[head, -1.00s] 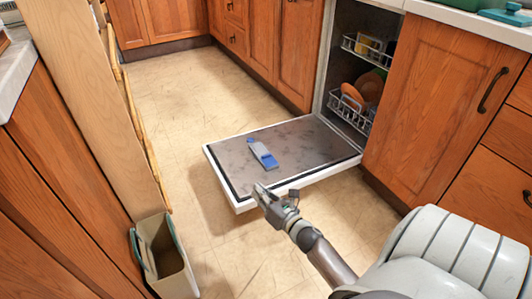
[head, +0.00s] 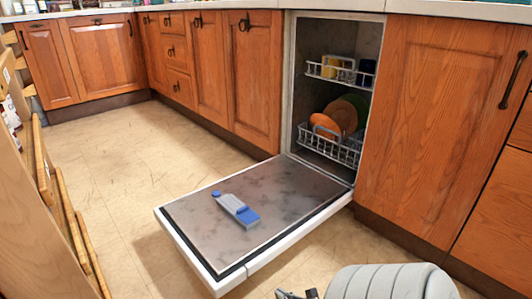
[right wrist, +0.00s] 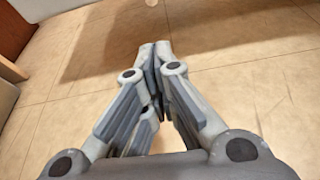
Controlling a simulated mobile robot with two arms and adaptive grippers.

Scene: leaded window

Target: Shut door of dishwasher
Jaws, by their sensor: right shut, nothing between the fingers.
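The dishwasher (head: 290,100) stands open under the counter, its door (head: 195,215) folded down low over the floor, inner side up. A blue and grey slim object (head: 237,210) lies on the door. My right gripper (head: 297,294) only just shows at the bottom edge of the head view, in front of the door's near corner. In the right wrist view this gripper (right wrist: 155,48) is shut and empty, its fingertips together over the tiled floor. The door cannot be made out clearly there. My left gripper is not in view.
Inside the dishwasher, the lower rack (head: 330,147) holds orange and green plates, and the upper rack (head: 335,74) holds a yellow item and others. Wooden cabinets (head: 430,120) flank it. The floor (head: 110,170) left of the door is clear.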

